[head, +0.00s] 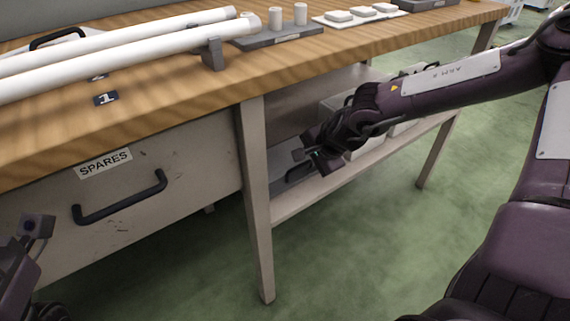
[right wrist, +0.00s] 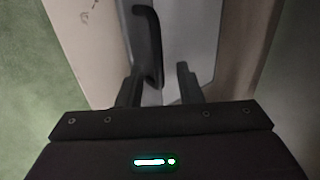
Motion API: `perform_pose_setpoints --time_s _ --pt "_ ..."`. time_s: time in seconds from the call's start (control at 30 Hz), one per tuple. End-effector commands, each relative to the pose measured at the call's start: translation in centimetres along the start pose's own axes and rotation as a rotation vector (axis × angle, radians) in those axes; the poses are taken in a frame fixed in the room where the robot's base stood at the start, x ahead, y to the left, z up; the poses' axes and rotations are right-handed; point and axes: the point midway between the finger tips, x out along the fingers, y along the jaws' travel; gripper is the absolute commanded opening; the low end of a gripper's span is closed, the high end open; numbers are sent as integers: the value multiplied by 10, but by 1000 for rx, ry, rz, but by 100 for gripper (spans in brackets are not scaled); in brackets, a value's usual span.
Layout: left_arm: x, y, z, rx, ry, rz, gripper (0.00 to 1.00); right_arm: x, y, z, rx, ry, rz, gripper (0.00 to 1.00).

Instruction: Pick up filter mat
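I cannot make out a filter mat in either view. In the head view my right gripper (head: 312,158) is beside the lower shelf under the workbench. In the right wrist view its two fingers (right wrist: 159,88) stand apart, so it is open. A black bar handle (right wrist: 148,45) on a grey panel (right wrist: 185,35) shows beyond the fingers, close to the left one; I cannot tell whether they touch. My left gripper (head: 35,228) is partly in view at the lower left of the head view, and its fingers are unclear.
The wooden workbench (head: 150,130) carries white tubes (head: 120,50), a grey holder with pegs (head: 280,37) and a tray of white pads (head: 352,14). The drawer marked SPARES (head: 190,150) is shut. Bins (head: 340,110) stand on the lower shelf (head: 330,190). Green floor is clear.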

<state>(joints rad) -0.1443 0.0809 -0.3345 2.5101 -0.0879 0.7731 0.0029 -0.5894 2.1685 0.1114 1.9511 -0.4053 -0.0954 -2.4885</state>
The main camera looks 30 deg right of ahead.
Motion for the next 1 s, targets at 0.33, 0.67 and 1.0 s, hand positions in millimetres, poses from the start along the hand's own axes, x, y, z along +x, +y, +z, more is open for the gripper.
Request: perform_pose_setpoints --time_s 0.33,0.67,1.0 --pt "0 0 0 -1 1 0 0 0 0 0 0 0 1 0" --pt "0 0 0 -1 1 0 0 0 0 0 1 0 -1 0" --pt "0 -3 0 -1 -23 -13 0 -22 -16 0 0 -1 -3 0"
